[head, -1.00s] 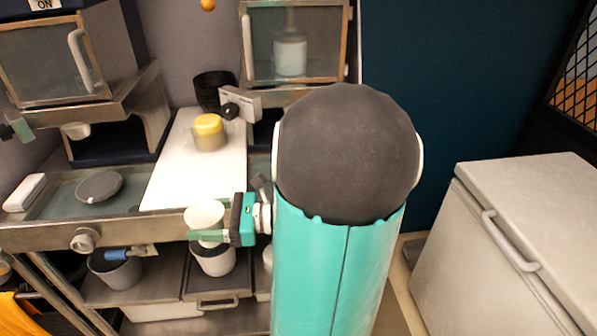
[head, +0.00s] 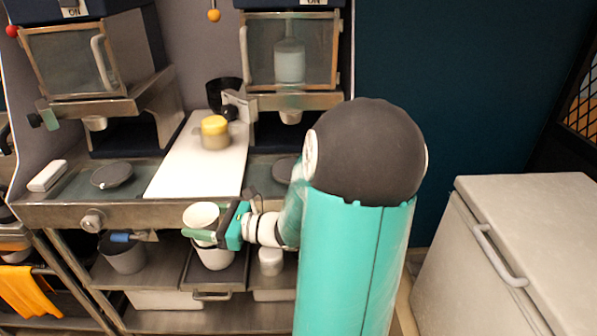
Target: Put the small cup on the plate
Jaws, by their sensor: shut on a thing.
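My gripper (head: 210,237) is shut on a small white cup (head: 201,212). It holds the cup upright in front of the counter's front edge, above the lower shelf. A round dark grey plate (head: 112,175) lies flat on the counter at the left, apart from the cup and empty. A second dark round plate (head: 285,168) shows on the counter to the right of the white board, partly hidden by my arm. The inside of the held cup looks pale; I cannot tell its contents.
A yellow-topped container (head: 214,132) stands on the white board (head: 180,172), with a black cup (head: 222,92) behind. A white block (head: 47,175) lies at far left. A white pot (head: 214,259) and a grey pot (head: 125,256) are below. A white chest (head: 530,255) stands right.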

